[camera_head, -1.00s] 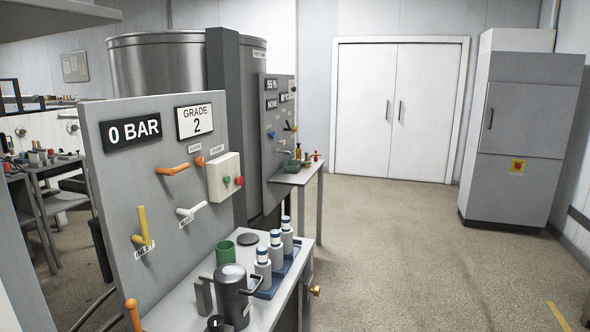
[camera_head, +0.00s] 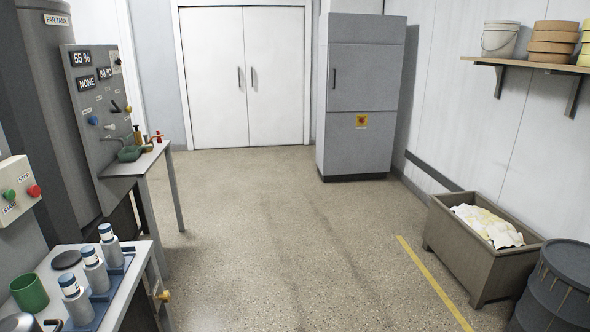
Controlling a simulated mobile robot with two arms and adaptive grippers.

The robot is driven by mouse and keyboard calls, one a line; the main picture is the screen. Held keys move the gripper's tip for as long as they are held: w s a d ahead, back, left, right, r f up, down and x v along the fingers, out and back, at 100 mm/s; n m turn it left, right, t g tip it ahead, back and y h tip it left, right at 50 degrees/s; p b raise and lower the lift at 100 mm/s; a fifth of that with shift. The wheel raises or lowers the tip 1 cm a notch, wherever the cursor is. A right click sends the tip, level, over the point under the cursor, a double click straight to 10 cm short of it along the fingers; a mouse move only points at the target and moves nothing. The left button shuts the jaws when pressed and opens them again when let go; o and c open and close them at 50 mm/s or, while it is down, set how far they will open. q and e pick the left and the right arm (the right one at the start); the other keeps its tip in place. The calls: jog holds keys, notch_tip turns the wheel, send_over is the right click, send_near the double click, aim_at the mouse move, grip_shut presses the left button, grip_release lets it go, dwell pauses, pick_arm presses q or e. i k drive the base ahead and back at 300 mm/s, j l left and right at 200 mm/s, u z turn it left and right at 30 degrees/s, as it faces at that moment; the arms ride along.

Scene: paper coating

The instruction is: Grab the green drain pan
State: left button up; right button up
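A small green pan-like vessel (camera_head: 130,154) sits on the far side table (camera_head: 139,165), under the panel with the 55 % sign. It is small in the view, so its exact shape is hard to tell. A green cylindrical cup (camera_head: 29,293) stands on the near table at the lower left, open at the top. Neither of my grippers shows in the head view.
A brown bin (camera_head: 455,262) with crumpled sheets and a dark drum (camera_head: 556,295) stand at the right. The middle floor is clear.

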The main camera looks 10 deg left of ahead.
aim_at(138, 151)
jog(key=i+u, duration=0.15)
jog(key=i, duration=0.5)
jog(key=i+l+u, duration=0.2)
jog(key=i, duration=0.45)
jog(key=i+l+u, duration=0.15)
jog(key=i, duration=0.5)
